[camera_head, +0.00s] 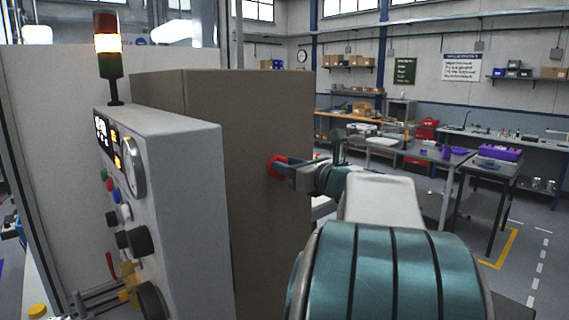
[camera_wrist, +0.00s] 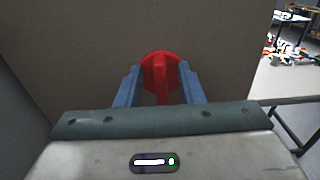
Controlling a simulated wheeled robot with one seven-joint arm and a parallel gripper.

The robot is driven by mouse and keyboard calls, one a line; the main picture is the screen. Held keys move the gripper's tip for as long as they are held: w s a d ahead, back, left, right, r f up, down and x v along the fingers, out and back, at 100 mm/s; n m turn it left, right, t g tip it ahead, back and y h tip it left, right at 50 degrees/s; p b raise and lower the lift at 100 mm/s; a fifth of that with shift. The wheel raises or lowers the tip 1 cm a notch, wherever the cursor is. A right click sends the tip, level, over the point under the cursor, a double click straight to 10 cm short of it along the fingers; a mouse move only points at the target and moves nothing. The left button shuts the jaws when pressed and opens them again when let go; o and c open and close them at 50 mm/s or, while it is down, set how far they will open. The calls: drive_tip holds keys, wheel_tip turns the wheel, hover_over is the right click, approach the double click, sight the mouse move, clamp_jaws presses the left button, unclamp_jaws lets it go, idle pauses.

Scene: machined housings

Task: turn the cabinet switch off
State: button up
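The cabinet switch is a round red rotary knob with a raised grip bar. It sits on the side of a brown-grey cabinet (camera_head: 200,95), and in the head view the switch (camera_head: 275,166) is partly covered by my gripper (camera_head: 291,172). In the wrist view the switch (camera_wrist: 160,62) is centred ahead, with its grip bar upright. The two blue fingers of my gripper (camera_wrist: 160,88) stand on either side of the bar, with a gap visible on each side. The gripper looks open. Whether the fingertips touch the disc cannot be told.
A grey control panel (camera_head: 185,200) with gauge, buttons and knobs stands left of the cabinet. A signal tower (camera_head: 108,60) with a lit band rises above it. Workbenches (camera_head: 440,160) stand at the back right. Floor at the far right is clear.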

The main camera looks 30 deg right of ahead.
clamp_jaws()
drive_tip(key=shift+f+b, duration=0.1)
drive_tip(key=shift+b, duration=0.2)
drive_tip(key=n+b, duration=0.6)
drive_tip(key=b, duration=0.1)
drive_tip(key=a+f+n+b, duration=0.1)
drive_tip(key=n+b, duration=0.5)
drive_tip(key=b, duration=0.1)
drive_tip(key=n+b, duration=0.5)
drive_tip(key=b, duration=0.2)
drive_tip(key=shift+s+a+f+n, duration=0.1)
drive_tip(key=shift+a+f+n, duration=0.1)
drive_tip(key=shift+n, duration=0.2)
drive_tip(key=shift+b, duration=0.3)
